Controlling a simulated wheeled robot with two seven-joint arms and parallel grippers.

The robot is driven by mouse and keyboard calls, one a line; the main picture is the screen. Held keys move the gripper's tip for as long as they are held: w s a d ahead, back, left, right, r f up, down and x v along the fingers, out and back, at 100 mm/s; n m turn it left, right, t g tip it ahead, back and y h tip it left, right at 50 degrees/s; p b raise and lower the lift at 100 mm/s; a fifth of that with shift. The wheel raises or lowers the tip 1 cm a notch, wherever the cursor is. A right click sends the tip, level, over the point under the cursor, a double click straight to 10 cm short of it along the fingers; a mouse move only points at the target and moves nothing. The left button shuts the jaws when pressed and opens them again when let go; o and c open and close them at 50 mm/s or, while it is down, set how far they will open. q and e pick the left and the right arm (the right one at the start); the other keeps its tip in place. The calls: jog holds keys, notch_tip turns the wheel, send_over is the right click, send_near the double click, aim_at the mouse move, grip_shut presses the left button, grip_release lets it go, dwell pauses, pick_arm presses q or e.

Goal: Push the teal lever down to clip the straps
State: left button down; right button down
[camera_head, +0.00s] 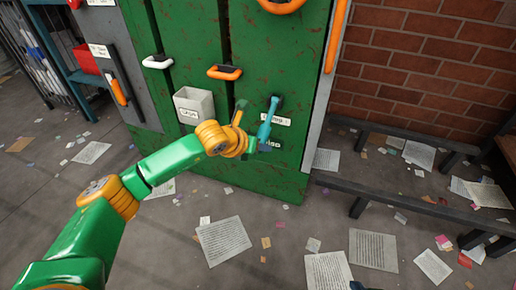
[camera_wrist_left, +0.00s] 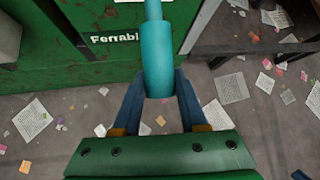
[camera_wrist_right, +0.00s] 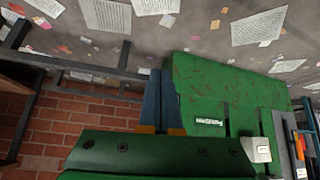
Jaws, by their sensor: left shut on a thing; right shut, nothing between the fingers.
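The teal lever (camera_head: 269,119) is on the front of the green cabinet, low on its right side, with its handle hanging toward the floor. In the left wrist view its thick handle (camera_wrist_left: 156,60) stands between my fingers. My left gripper (camera_head: 259,142) is shut on the handle; its fingers (camera_wrist_left: 158,88) sit on both sides near the free end. My wrist hides part of it in the head view. My right gripper (camera_wrist_right: 163,100) is shut and empty in front of the cabinet's right side. I cannot make out the straps clearly.
The green cabinet (camera_head: 190,35) has orange and white handles and a small grey bin (camera_head: 194,105). A dark metal bench (camera_head: 385,190) stands right, before a brick wall (camera_head: 430,65). Papers (camera_head: 223,240) litter the floor. A blue shelf with a red bin (camera_head: 86,60) is at left.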

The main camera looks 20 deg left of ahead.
pick_arm(q)
jog(key=shift+w+f, duration=0.1)
jog(key=shift+f, duration=0.05)
pick_arm(e)
jog(key=shift+w+a+r+t, duration=0.3)
jog(key=shift+w+r+t, duration=0.4)
jog(key=shift+w, duration=0.2)
jog(key=shift+w+a+r+t, duration=0.25)
jog(key=shift+w+r+t, duration=0.35)
jog(key=shift+w+r, duration=0.25)
pick_arm(q)
jog(key=shift+c, duration=2.2)
grip_release()
jog(key=shift+f, duration=0.1)
pick_arm(e)
jog(key=shift+w+f, duration=0.1)
jog(key=shift+w, duration=0.05)
pick_arm(q)
jog(key=p+v, duration=0.1)
jog(key=v, duration=0.6)
jog(key=shift+p, duration=0.35)
pick_arm(e)
jog(key=s+d+f+g+h, duration=0.1)
jog(key=s+d+f+g, duration=0.1)
jog(key=s+f+g, duration=0.4)
jog(key=s, duration=0.4)
jog(key=shift+s+d+f+g, duration=0.2)
jog(key=shift+d+f+g, duration=0.15)
jog(key=shift+d+g, duration=0.05)
